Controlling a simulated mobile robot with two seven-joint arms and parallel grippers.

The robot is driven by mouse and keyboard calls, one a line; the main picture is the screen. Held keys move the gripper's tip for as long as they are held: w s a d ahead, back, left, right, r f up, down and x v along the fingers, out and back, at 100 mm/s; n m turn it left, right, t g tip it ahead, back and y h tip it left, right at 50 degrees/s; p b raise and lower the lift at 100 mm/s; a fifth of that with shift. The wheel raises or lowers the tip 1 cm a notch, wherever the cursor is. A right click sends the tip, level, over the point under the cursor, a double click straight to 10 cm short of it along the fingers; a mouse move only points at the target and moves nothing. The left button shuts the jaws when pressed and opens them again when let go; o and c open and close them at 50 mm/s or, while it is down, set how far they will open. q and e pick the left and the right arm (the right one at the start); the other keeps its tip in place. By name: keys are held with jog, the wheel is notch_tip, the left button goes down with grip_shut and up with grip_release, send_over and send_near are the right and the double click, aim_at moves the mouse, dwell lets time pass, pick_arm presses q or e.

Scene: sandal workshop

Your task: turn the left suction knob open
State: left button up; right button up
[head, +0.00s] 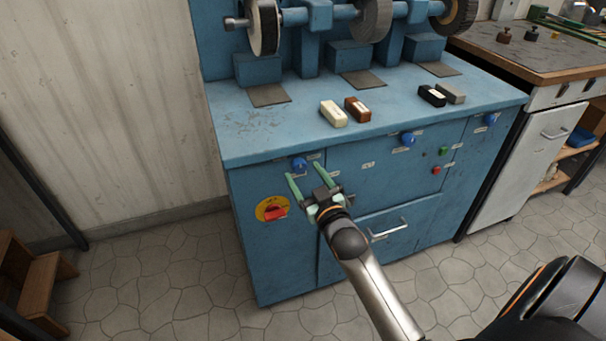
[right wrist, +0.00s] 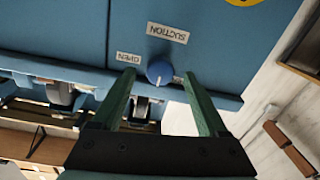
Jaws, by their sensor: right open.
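The left suction knob (head: 299,164) is blue and sits high on the left part of the blue machine's front. My right gripper (head: 305,171) is open just in front of it, with one green finger to each side. In the right wrist view the knob (right wrist: 159,72) shows between the fingertips (right wrist: 159,76), with gaps on both sides and no clear contact. A pale mark shows on its face. The SUCTION label (right wrist: 167,33) and the OPEN label (right wrist: 128,57) appear upside down there. My left gripper is out of view.
The machine has more blue knobs (head: 407,139) to the right and a red switch on a yellow disc (head: 272,209) below left. Its top (head: 300,113) overhangs the front closely above the knob. A drawer handle (head: 388,230) sticks out lower right.

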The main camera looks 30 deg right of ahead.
jog(key=shift+w+d, duration=0.15)
jog(key=shift+w, duration=0.65)
grip_shut()
